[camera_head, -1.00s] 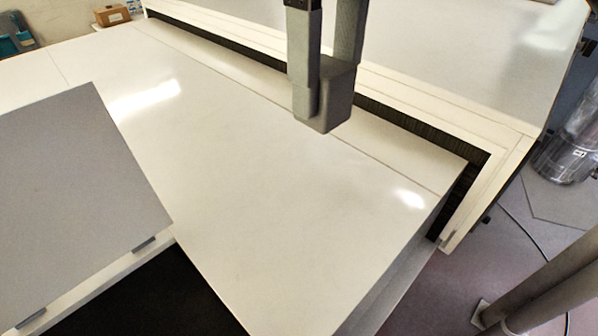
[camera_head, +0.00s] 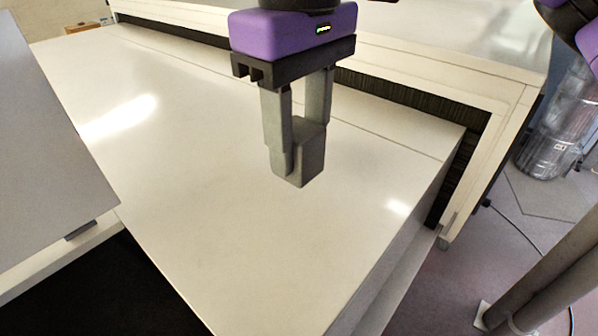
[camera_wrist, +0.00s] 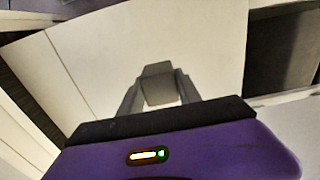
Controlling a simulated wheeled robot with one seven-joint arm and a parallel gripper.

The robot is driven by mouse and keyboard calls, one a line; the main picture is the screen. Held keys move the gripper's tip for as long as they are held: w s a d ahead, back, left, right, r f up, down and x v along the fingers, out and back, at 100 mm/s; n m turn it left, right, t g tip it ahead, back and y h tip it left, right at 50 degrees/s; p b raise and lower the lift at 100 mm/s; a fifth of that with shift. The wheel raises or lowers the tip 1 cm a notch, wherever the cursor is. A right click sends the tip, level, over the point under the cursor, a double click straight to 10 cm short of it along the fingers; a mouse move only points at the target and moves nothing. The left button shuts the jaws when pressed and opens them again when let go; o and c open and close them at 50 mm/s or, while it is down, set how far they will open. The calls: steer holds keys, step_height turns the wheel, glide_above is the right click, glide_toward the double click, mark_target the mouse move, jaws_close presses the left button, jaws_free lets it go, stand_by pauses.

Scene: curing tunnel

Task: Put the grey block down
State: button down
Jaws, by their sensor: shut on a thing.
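The grey block (camera_head: 309,157) is held between the two fingers of my gripper (camera_head: 294,150), above the white tabletop (camera_head: 210,200). Its lower end shows below the fingertips. I cannot tell for sure whether a small gap is left between block and table. In the wrist view the grey block (camera_wrist: 158,85) sits between the fingertips of my gripper (camera_wrist: 158,90), with the pale surface behind it.
A white housing with a dark slot (camera_head: 400,98) runs along the back of the table. A grey tilted panel (camera_head: 45,150) stands at the left. The tabletop around the block is bare. The table's right edge drops to the floor. A box (camera_head: 85,29) is at the far left.

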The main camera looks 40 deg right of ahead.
mark_target(299, 167)
steer(key=shift+f+b, duration=1.1)
steer(key=shift+f, duration=0.8)
steer(key=shift+f, duration=0.2)
steer(key=c, duration=0.8)
jaws_free()
steer(key=shift+r, duration=0.1)
steer(key=shift+c, duration=0.2)
step_height(299, 167, up, 12)
steer(key=shift+r+p, duration=0.15)
steer(key=shift+p, duration=0.15)
